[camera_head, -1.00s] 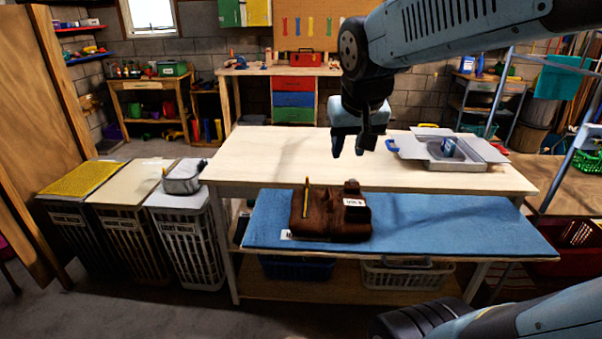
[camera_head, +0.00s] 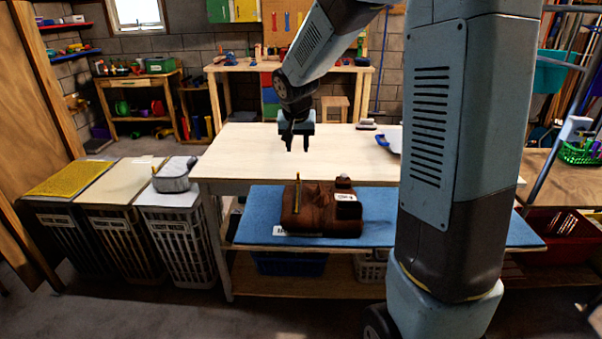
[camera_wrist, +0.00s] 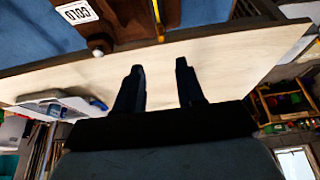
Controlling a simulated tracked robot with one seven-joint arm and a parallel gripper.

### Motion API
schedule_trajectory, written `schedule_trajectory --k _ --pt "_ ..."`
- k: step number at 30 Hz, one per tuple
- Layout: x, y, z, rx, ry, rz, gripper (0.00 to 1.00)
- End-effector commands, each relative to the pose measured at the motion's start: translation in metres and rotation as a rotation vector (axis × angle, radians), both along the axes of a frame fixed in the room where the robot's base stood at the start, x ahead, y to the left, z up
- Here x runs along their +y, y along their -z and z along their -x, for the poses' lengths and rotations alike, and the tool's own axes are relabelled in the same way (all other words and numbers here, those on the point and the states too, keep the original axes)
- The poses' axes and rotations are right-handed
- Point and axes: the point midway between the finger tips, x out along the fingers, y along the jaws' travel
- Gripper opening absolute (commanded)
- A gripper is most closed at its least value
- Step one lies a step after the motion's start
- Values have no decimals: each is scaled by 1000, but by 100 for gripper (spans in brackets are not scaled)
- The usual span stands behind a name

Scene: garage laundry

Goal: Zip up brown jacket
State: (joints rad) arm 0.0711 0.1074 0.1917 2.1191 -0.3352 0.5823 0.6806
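The brown jacket (camera_head: 322,212) lies on the blue mat (camera_head: 262,215) on the lower front shelf of the work table. A yellow strip (camera_head: 298,192) stands out from its left part, and a dark block with a white label (camera_head: 346,202) sits on its right part. My gripper (camera_head: 297,146) is open and empty, above the wooden tabletop and behind the jacket. The jacket's zipper cannot be made out clearly.
The pale tabletop (camera_head: 235,150) is mostly clear, with a blue item (camera_head: 388,138) at right, partly behind my arm. Laundry hampers (camera_head: 180,240) stand at the left. Baskets (camera_head: 290,264) sit under the shelf. A metal rack (camera_head: 552,165) stands at right.

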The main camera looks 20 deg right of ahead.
Motion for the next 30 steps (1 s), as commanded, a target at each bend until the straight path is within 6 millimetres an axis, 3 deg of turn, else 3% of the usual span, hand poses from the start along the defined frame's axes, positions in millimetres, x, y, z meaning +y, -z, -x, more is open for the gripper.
schedule_trajectory --k 5,24,30 --pt "-1 14 -6 2 2 -1 38" --pt "-14 108 -42 3 1 0 38" --pt "-15 123 -49 2 1 -1 38"
